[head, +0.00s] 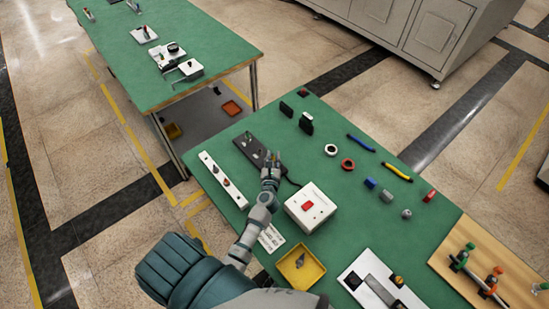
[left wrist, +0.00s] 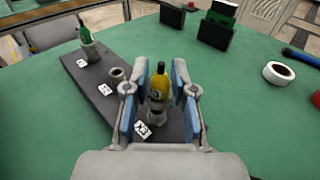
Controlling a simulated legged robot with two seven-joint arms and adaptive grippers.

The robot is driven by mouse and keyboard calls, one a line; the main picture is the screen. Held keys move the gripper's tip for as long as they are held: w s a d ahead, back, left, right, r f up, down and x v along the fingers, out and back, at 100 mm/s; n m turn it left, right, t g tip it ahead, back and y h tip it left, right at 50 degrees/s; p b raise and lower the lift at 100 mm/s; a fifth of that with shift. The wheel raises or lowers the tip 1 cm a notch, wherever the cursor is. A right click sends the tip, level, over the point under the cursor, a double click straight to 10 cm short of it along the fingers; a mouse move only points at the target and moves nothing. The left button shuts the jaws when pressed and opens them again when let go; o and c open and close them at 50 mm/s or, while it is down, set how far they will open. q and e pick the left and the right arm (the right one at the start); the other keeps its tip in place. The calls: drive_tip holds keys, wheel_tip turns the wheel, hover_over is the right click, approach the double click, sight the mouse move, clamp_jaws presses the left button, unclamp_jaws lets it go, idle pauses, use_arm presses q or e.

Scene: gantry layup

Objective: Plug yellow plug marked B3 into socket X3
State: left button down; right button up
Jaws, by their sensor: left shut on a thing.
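The yellow plug (left wrist: 158,82) stands about upright between the blue-padded fingers of my left gripper (left wrist: 158,95), which is shut on it; its B3 mark cannot be read. Below the plug is a grey socket (left wrist: 156,112) beside a label that seems to read X3 (left wrist: 142,130). The plug's lower end is in line with this socket; how deep it sits cannot be told. In the head view my left gripper (head: 270,167) is at the near end of the dark socket strip (head: 257,152). My right gripper is not in view.
An empty socket (left wrist: 117,74) is mid-strip, and a green plug (left wrist: 85,35) stands in the far one. A white strip with plugs (head: 222,180) lies left. A white box with a red button (head: 318,201) and a yellow tray (head: 282,264) are nearby. Black blocks (head: 306,123) stand behind.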

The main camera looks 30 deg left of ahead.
use_arm(q)
drive_tip(key=shift+f, duration=0.15)
drive_tip(key=shift+d+b, duration=0.3)
drive_tip(key=shift+d, duration=0.5)
drive_tip(key=shift+a+r+p, duration=0.25)
drive_tip(key=shift+a+p, duration=0.1)
drive_tip(key=shift+p, duration=0.1)
drive_tip(key=shift+a, duration=0.15)
drive_tip(key=shift+a+f, duration=0.1)
drive_tip(key=shift+d, duration=0.2)
drive_tip(key=shift+a, duration=0.25)
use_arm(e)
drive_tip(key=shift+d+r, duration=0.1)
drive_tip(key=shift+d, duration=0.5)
use_arm(q)
drive_tip(key=shift+a, duration=0.2)
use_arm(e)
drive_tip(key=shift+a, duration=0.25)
